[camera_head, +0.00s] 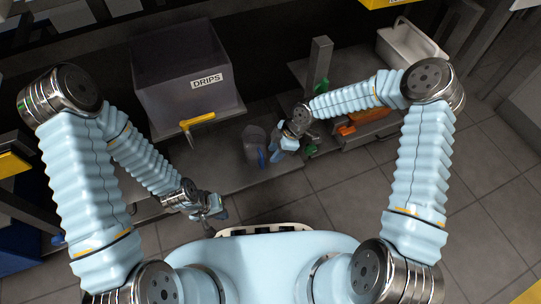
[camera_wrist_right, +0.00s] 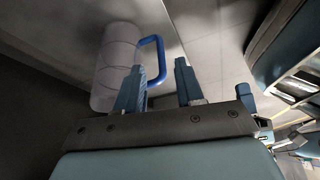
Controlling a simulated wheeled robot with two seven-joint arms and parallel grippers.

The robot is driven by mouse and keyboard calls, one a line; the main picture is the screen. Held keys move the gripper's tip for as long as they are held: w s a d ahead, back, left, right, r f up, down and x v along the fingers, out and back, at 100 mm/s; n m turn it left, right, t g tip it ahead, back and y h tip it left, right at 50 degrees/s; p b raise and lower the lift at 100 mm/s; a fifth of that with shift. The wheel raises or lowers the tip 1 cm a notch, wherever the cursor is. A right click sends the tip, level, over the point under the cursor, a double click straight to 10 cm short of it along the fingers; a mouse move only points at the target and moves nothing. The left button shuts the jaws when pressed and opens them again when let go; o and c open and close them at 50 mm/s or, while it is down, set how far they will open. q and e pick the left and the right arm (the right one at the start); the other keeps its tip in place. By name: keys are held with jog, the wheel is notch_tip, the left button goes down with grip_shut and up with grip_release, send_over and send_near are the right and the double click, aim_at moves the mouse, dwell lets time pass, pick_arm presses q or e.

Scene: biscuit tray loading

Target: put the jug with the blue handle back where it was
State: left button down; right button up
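The clear grey jug (camera_head: 252,143) stands on the dark counter near its front edge, right of the DRIPS bin. Its blue handle (camera_head: 262,158) faces the front right. My right gripper (camera_head: 277,152) is just right of the handle. In the right wrist view the jug (camera_wrist_right: 112,65) is at upper left, and the blue handle loop (camera_wrist_right: 161,55) shows between the two spread fingers of my right gripper (camera_wrist_right: 160,72). I cannot tell whether they touch it. My left gripper (camera_head: 217,212) hangs empty-looking by the counter's front edge; its finger gap is unclear.
A grey bin labelled DRIPS (camera_head: 180,85) stands behind left, with a yellow handle (camera_head: 198,119) in front. Green (camera_head: 311,150) and orange (camera_head: 347,130) items lie right of my right gripper. A metal post (camera_head: 320,62) and a pale container (camera_head: 408,43) are further back.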

pick_arm(q)
jog(key=shift+r, duration=0.15)
pick_arm(e)
jog(key=s+d+f+m, duration=0.2)
jog(key=s+d+m, duration=0.1)
jog(key=s+m, duration=0.6)
jog(key=s+d+f+m+t, duration=0.1)
jog(key=s+d+f+m, duration=0.1)
jog(key=s+m, duration=0.7)
jog(key=d+m, duration=0.1)
jog(key=m, duration=0.1)
jog(key=shift+s+d+m+h, duration=0.15)
jog(key=shift+s+m+h, duration=0.15)
jog(key=shift+h, duration=0.1)
